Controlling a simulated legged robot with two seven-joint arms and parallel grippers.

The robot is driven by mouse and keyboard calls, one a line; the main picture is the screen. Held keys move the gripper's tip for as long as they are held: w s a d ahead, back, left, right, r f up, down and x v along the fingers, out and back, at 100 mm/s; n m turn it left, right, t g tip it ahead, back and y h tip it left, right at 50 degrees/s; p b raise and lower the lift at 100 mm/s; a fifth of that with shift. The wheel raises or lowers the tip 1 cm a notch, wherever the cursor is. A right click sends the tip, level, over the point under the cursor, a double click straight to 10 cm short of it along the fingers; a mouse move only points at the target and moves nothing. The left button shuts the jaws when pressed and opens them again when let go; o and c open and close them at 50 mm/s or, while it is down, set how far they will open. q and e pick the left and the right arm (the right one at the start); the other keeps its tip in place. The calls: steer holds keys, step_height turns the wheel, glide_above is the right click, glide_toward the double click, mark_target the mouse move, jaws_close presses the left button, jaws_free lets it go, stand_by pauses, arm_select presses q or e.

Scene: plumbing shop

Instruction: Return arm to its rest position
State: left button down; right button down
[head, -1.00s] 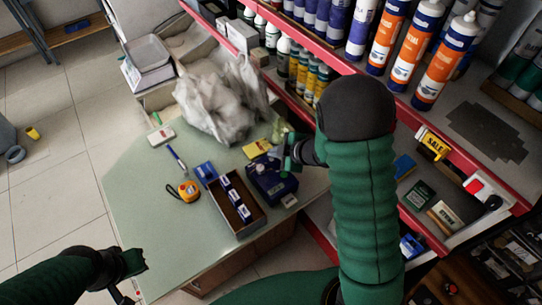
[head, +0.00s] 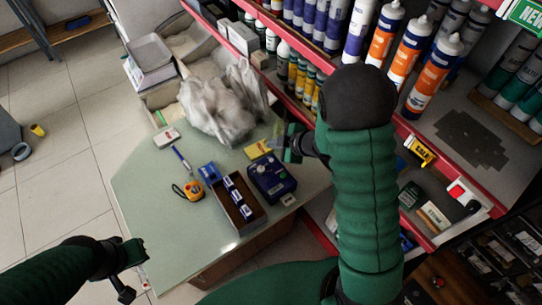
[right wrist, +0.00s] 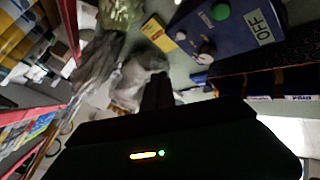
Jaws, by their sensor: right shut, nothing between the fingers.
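My right arm, in a green sleeve, comes up from the bottom of the head view and bends left over the counter's right edge. My right gripper (head: 287,147) is shut and empty beside the yellow box, above the far side of the blue control box. In the right wrist view its dark fingers (right wrist: 157,90) show close together. My left gripper (head: 138,262) is at the lower left, beside the counter's near-left edge; its jaws are too small and dark to judge.
The counter (head: 150,215) holds a blue control box (head: 270,177), an open carton with small boxes (head: 236,205), a tape measure (head: 193,190), a yellow box (head: 259,149) and a plastic bag (head: 218,108). A red-edged shelf (head: 400,125) with bottles and tubes stands close on the right.

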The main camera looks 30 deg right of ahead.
steer(key=shift+f, duration=0.1)
steer(key=s+a+r+m+g+h, duration=0.1)
steer(key=s+a+r+m+g, duration=0.1)
steer(key=s+m, duration=0.4)
steer(key=s+a+r+m+g+h, duration=0.2)
steer(key=s+m, duration=0.4)
steer(key=s, duration=0.4)
steer(key=shift+a+r+g, duration=0.15)
steer(key=shift+a+g, duration=0.55)
steer(key=shift+a, duration=0.1)
steer(key=shift+s+a, duration=0.1)
steer(key=shift+s, duration=0.05)
steer(key=shift+a, duration=0.1)
